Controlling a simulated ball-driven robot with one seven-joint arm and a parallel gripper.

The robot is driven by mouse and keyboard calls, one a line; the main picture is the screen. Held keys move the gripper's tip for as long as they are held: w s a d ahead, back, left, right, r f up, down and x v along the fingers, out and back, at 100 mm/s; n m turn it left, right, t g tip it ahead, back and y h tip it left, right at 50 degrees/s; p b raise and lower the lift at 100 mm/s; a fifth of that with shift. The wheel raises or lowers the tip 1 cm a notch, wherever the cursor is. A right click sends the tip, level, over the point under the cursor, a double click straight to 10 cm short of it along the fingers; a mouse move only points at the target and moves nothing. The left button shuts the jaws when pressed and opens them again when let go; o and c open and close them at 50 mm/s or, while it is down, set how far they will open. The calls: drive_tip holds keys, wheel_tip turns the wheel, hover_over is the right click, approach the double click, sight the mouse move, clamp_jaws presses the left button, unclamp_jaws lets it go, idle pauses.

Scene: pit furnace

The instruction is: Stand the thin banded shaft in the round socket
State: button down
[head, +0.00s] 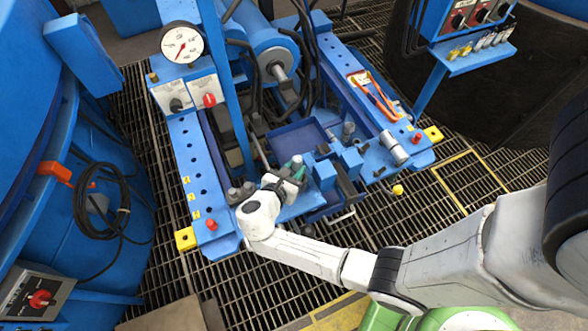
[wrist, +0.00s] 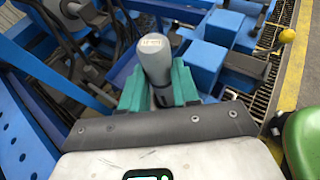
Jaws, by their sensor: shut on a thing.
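My gripper (wrist: 160,88) has its teal fingers shut on a grey cylindrical piece (wrist: 154,62). Its rounded top carries a pale lettered patch, and it points up between the fingers; its lower part is hidden. I take it for the shaft, though its bands are not clear. In the head view my gripper (head: 292,172) is over the front of the blue frame, left of the blue blocks, and the held piece (head: 297,160) is small there. I cannot make out the round socket for certain in either view.
Blue blocks (head: 349,160) stand close right of my gripper. A blue tray (head: 298,133) lies behind it. A silver cylinder (head: 394,147) and an orange-handled tool (head: 376,95) lie on the right rail. Red knobs (head: 211,224) and a gauge (head: 182,43) are on the left side.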

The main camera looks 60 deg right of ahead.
drive_tip(key=shift+f+b, duration=1.4)
drive_tip(key=shift+f, duration=0.4)
drive_tip(key=c, duration=0.8)
unclamp_jaws()
drive_tip(key=shift+o, duration=0.2)
drive_tip(key=shift+f, duration=0.1)
drive_tip(key=shift+a, duration=0.1)
drive_tip(key=v, duration=1)
drive_tip(key=shift+a+r, duration=0.2)
drive_tip(key=shift+a, duration=0.1)
drive_tip(key=shift+s, duration=0.1)
